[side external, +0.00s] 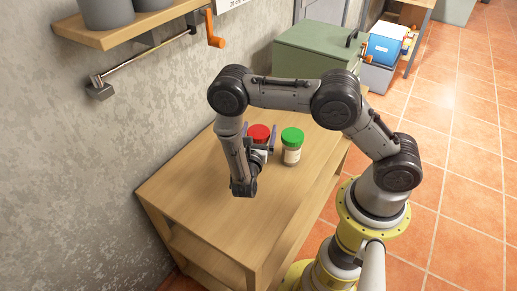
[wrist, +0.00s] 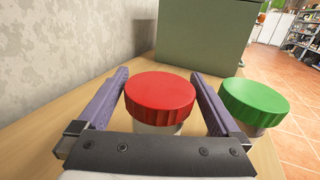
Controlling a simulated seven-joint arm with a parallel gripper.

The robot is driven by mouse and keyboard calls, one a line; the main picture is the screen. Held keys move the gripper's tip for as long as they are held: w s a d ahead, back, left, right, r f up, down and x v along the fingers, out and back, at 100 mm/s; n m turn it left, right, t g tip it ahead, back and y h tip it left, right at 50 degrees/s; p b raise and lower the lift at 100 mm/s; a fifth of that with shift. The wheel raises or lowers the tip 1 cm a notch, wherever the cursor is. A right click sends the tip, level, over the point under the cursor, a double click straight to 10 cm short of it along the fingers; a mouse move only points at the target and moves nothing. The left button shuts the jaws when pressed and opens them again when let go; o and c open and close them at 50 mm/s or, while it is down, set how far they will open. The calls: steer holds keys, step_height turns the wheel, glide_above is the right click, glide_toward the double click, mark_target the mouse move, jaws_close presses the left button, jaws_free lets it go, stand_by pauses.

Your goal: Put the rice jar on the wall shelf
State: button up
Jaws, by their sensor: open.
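Two jars stand on the wooden table: a red-lidded jar (side external: 259,133) and a green-lidded jar (side external: 291,147) to its right. The green-lidded one has pale contents or a label; I cannot read which jar holds rice. In the wrist view my gripper (wrist: 160,88) is open, with one finger on each side of the red-lidded jar (wrist: 160,98) and visible gaps beside its lid. The green-lidded jar (wrist: 254,101) is just outside the right finger. Most of the red-lidded jar's body is hidden. The wooden wall shelf (side external: 135,34) is at the upper left.
Grey canisters (side external: 106,12) stand on the shelf, with a metal rail (side external: 150,62) and an orange hook (side external: 214,30) nearby. A green metal box (side external: 313,55) sits at the table's back. The table's front left (side external: 195,195) is clear.

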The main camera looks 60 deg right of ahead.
steer(key=shift+x, duration=0.9)
jaws_close()
